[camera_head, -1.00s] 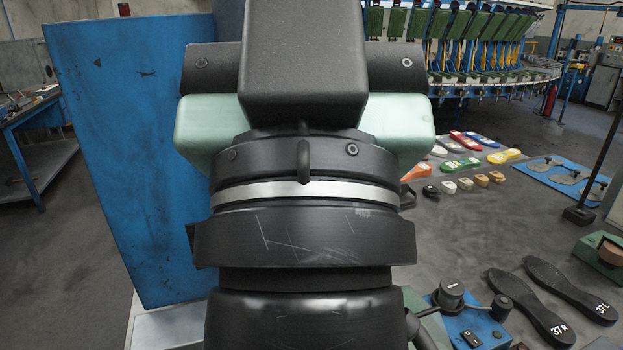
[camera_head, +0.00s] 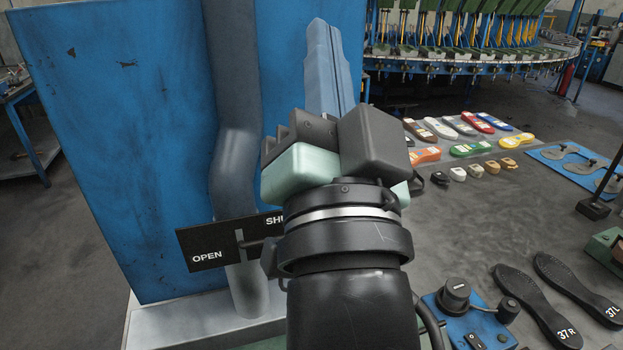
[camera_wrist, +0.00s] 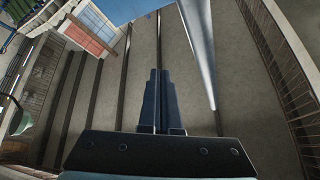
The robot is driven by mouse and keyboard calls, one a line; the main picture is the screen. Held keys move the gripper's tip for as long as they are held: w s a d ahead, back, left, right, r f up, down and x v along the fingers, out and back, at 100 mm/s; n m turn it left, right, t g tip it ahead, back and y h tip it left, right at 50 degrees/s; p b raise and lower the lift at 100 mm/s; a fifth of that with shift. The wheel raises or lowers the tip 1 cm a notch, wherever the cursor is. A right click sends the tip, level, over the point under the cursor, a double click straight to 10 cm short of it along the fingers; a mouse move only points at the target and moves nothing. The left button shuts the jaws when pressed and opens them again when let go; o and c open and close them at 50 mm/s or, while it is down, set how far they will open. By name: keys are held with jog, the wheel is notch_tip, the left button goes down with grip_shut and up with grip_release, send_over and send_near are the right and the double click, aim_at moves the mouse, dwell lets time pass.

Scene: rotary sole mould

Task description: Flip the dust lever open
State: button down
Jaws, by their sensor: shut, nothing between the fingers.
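The black plate (camera_head: 205,246) of the dust lever reads OPEN at its left, and the "SH" of a second word shows at its right. It sits on the grey duct (camera_head: 235,165) in front of the blue panel. A small dark lever part (camera_head: 250,243) shows near the plate's middle; the rest is hidden behind my wrist. My gripper (camera_head: 320,28) is shut and empty. Its fingers point up, well above the plate and right of the duct, apart from the lever. The shut fingers also show in the wrist view (camera_wrist: 159,75).
The blue panel (camera_head: 110,140) stands behind the duct. Soles and small blocks lie on the grey surface at right. A blue control box (camera_head: 470,325) with a knob is at lower right. A pale pole (camera_wrist: 198,50) crosses the wrist view.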

notch_tip(320, 180, down, 15)
jog(key=w+d+m+g+y+p, duration=0.15)
jog(key=w+m+g+p, duration=0.35)
jog(key=m, duration=0.8)
jog(key=s+f+m+g, duration=0.1)
jog(key=s+f+m, duration=0.1)
jog(key=f+m, duration=0.2)
jog(key=s+f+m+g+y+p, duration=0.1)
jog(key=s+f+m, duration=0.1)
jog(key=f+m, duration=0.2)
jog(key=s+f+m+g, duration=0.2)
jog(key=f+m, duration=0.2)
jog(key=shift+s+d+y+p, duration=0.1)
jog(key=shift+s+y+p, duration=0.15)
jog(key=shift+s+p, duration=0.15)
jog(key=shift+s+f+m+g, duration=0.3)
jog(key=shift+f+m, duration=0.1)
jog(key=shift+m, duration=0.3)
jog(key=shift+w, duration=0.15)
jog(key=shift+w+a, duration=0.2)
jog(key=shift+w, duration=0.05)
jog(key=p+x, duration=0.1)
jog(key=x, duration=0.8)
jog(key=shift+p, duration=0.35)
